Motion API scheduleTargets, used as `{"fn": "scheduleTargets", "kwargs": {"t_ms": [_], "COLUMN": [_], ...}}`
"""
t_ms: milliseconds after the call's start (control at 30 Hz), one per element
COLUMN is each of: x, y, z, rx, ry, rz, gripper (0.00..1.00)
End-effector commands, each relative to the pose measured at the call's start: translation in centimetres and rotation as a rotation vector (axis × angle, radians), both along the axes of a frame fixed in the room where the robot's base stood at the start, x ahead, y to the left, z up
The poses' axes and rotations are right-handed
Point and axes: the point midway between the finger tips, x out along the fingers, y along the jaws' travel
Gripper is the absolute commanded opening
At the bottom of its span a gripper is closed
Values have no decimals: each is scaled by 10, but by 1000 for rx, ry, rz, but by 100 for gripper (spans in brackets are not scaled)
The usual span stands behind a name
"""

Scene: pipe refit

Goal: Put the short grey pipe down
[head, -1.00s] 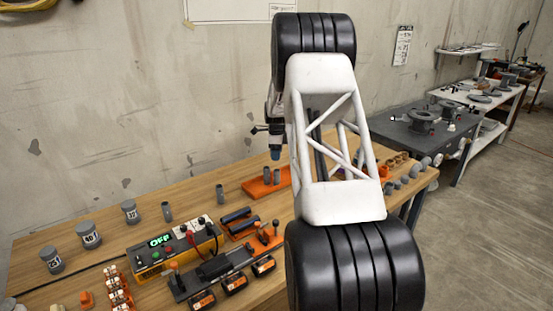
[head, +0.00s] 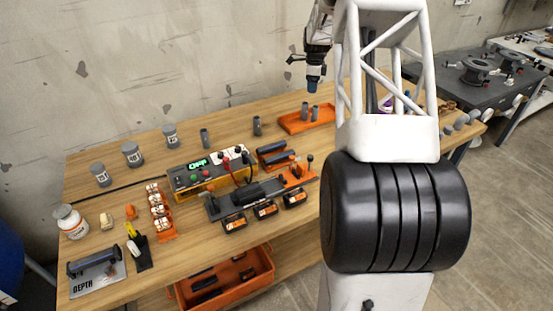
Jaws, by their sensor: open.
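My gripper (head: 313,84) hangs over the back of the workbench, above the orange tray (head: 292,124). It is small in the head view, with a dark body and a bluish tip. It is open, and I see no pipe held in it. Two short grey pipes stand upright in the tray, one on the left (head: 304,111) and one on the right (head: 315,113), below the gripper tip and apart from it. Two more grey pipes stand upright on the bare wood, one (head: 257,126) left of the tray and one (head: 204,138) farther left. Which is the task's pipe I cannot tell.
Grey labelled jars (head: 132,154) stand at back left. My arm hides part of the right side. Bare wood lies between the jars and standing pipes.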

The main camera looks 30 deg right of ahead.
Motion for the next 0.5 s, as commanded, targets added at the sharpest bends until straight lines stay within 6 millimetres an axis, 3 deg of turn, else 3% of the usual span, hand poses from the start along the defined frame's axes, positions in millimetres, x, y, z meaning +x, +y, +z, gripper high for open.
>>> {"fn": "scheduleTargets", "kwargs": {"t_ms": [267, 500], "x": [-28, -65], "y": [72, 139], "z": [58, 102], "rx": [-17, -35], "ry": [-21, -38], "rz": [239, 474], "gripper": [58, 58]}}
